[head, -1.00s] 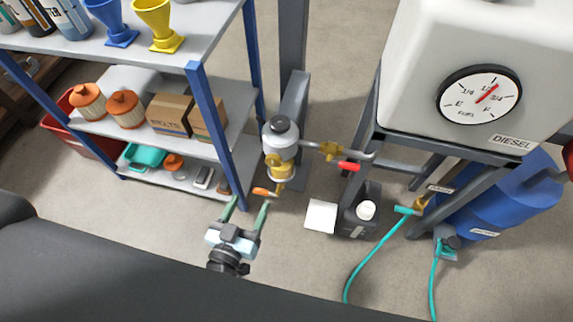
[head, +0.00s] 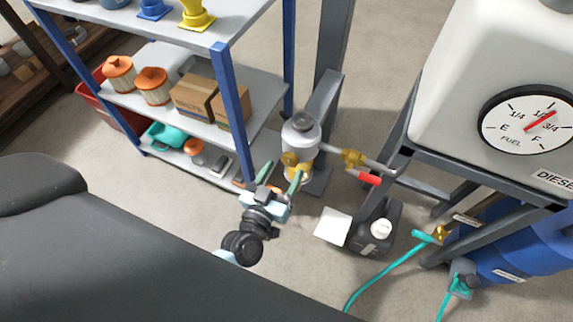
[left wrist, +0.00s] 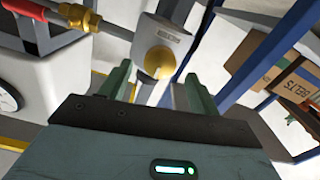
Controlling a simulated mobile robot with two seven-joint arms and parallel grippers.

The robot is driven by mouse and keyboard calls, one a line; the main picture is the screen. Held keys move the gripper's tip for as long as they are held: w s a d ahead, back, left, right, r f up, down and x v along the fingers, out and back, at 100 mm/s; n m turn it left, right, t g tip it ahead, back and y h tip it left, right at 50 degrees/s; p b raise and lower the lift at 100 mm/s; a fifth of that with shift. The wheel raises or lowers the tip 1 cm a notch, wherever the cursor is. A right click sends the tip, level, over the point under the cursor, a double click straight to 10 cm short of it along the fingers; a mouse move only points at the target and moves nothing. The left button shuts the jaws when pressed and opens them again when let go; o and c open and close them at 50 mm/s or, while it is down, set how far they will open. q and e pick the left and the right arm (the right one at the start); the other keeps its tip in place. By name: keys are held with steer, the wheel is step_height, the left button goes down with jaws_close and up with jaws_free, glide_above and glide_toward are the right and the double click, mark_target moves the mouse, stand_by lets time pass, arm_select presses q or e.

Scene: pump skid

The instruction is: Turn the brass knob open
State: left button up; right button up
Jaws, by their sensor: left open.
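The brass knob (left wrist: 160,62) is round and sits on the face of a grey filter head. In the head view the knob (head: 289,159) shows on the front of the filter unit (head: 301,134). My left gripper (head: 280,174) is open and empty, close in front of the unit. In the left wrist view its two green fingers (left wrist: 158,74) point towards the knob, which appears between the fingertips. No contact is visible, and I cannot tell the exact gap. My right gripper is not in view.
A brass valve (head: 352,158) with a red handle (head: 364,177) is on the pipe to the right. Blue-posted shelving (head: 230,115) stands close on the left. A black jug (head: 375,230) and a white sheet (head: 333,226) are on the floor. The diesel tank (head: 450,100) stands right.

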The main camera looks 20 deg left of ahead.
mark_target(291, 159)
arm_select(q)
steer(key=shift+w, duration=1.4)
steer(key=shift+c, duration=0.2)
steer(key=c, duration=0.9)
